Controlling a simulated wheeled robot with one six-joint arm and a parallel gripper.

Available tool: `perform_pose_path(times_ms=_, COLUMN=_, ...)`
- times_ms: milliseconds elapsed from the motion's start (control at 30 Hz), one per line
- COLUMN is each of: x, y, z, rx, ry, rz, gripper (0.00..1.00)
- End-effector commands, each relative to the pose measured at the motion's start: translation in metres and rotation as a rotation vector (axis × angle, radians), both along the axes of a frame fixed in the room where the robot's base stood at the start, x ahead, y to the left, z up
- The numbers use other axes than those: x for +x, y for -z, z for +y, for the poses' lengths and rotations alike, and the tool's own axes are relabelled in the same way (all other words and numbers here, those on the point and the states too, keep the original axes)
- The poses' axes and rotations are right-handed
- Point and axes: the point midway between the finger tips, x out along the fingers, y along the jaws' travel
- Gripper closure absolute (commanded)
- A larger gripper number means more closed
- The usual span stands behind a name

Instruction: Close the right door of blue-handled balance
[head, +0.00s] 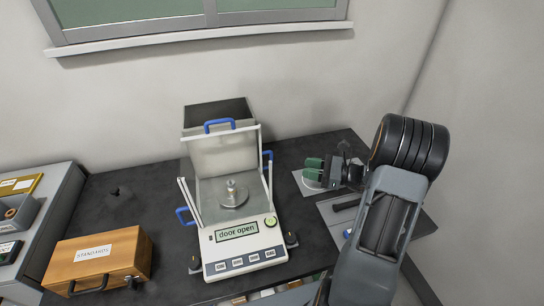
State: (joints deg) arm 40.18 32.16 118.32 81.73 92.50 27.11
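The blue-handled balance (246,249) stands mid-table, its display reading "door open". A metal weight (232,190) sits on its round pan (234,200). The right blue handle (268,155) is toward the back of the right side. The left blue handle (185,216) is nearer the front, and the top blue handle (219,125) is on the upper rear. The clear panes are hard to make out. I see nothing held.
A wooden box labelled "STANDARDS" (108,256) is at the left front. A grey unit with trays (57,190) stands further left. A light plate with a white round item (311,184) lies beneath my gripper.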

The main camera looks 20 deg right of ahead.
Motion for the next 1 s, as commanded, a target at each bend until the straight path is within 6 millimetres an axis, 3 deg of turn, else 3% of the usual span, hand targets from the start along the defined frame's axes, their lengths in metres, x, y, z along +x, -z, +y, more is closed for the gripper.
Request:
perform_pose_path(times_ms=167, x=0.013, y=0.0, z=0.005, rx=0.046, ry=0.034, rz=0.003, gripper=0.63)
perform_pose_path(times_ms=700, x=0.065, y=0.0, z=0.086, rx=0.041, ry=0.034, rz=0.003, gripper=0.63)
perform_pose_path(times_ms=1000, x=0.078, y=0.001, z=0.104, rx=0.04, ry=0.035, rz=0.001, gripper=0.63)
